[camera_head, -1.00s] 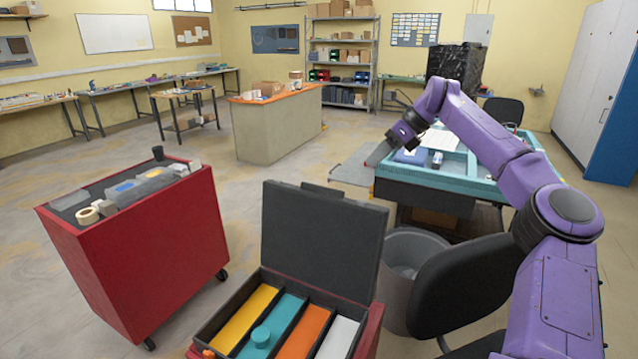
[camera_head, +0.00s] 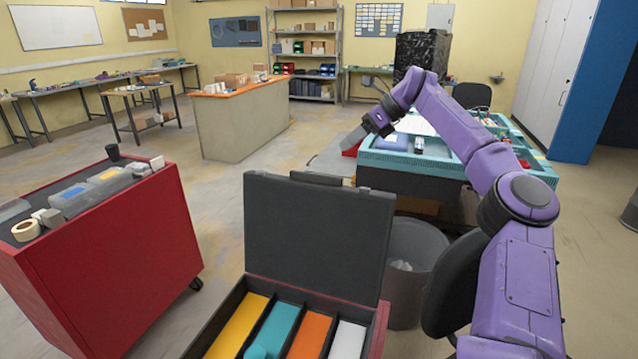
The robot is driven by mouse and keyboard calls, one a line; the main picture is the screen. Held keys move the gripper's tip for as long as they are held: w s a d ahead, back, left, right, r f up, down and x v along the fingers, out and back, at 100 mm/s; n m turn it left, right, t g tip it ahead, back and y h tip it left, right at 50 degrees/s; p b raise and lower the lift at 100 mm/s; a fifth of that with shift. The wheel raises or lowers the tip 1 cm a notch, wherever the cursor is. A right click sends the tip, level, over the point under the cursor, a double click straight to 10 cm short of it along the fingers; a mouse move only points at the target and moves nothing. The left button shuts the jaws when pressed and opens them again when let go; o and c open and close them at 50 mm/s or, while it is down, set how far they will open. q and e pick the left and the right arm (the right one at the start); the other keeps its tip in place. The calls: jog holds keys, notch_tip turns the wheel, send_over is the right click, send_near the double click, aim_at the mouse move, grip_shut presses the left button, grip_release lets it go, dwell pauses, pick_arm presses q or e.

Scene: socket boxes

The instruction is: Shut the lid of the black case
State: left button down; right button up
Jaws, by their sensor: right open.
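The black case (camera_head: 233,302) stands at the lower middle with its lid (camera_head: 318,236) raised, roughly upright at the back edge. Inside are yellow, teal, orange and white compartments side by side. My left gripper is out of view.
A red cart (camera_head: 110,235) with tape and boxes on top stands at the left. A grey bin (camera_head: 408,290) and a black chair (camera_head: 453,285) stand right of the case. A teal-edged workbench (camera_head: 405,163) lies behind my right arm.

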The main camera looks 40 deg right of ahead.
jog(key=x, duration=0.4)
jog(key=p+x, duration=0.1)
jog(key=x, duration=0.7)
jog(key=shift+s+d+f, duration=0.15)
jog(key=shift+d+f, duration=0.05)
jog(key=shift+f, duration=0.3)
jog(key=shift+c, duration=0.3)
grip_shut()
